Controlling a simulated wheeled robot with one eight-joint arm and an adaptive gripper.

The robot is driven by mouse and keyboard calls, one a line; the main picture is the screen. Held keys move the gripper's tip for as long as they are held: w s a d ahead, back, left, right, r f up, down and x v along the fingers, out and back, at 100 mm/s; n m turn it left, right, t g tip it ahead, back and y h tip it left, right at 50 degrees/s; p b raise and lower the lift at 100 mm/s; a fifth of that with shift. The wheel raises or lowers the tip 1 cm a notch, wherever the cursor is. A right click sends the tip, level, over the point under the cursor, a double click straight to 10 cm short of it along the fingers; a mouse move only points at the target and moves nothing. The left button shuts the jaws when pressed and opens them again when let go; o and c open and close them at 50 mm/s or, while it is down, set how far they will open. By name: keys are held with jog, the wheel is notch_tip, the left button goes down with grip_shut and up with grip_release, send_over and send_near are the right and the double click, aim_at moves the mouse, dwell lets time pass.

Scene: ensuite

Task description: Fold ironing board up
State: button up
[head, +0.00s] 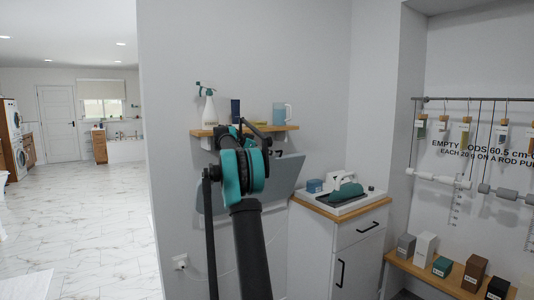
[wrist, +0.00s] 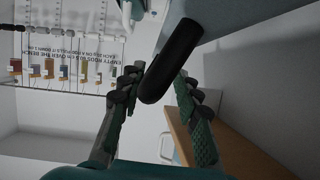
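The ironing board (head: 284,174) is a grey-blue panel below the wall shelf in the head view, steeply tilted, its left part hidden behind my arm. In the wrist view its grey surface (wrist: 240,18) fills the top right. A thick black bar with a rounded end (wrist: 178,55) stands out by the board; it looks like a handle. My gripper (wrist: 158,76) is open, with one textured finger on each side of the bar's rounded end. I cannot tell whether the fingers touch it. In the head view my gripper (head: 254,128) is small and partly hidden by its own wrist.
A white cabinet (head: 335,250) bearing an iron (head: 346,189) stands at right. Open marble floor (head: 85,225) lies left.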

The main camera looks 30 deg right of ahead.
jog(key=v, duration=1.2)
jog(key=shift+s+f, duration=0.1)
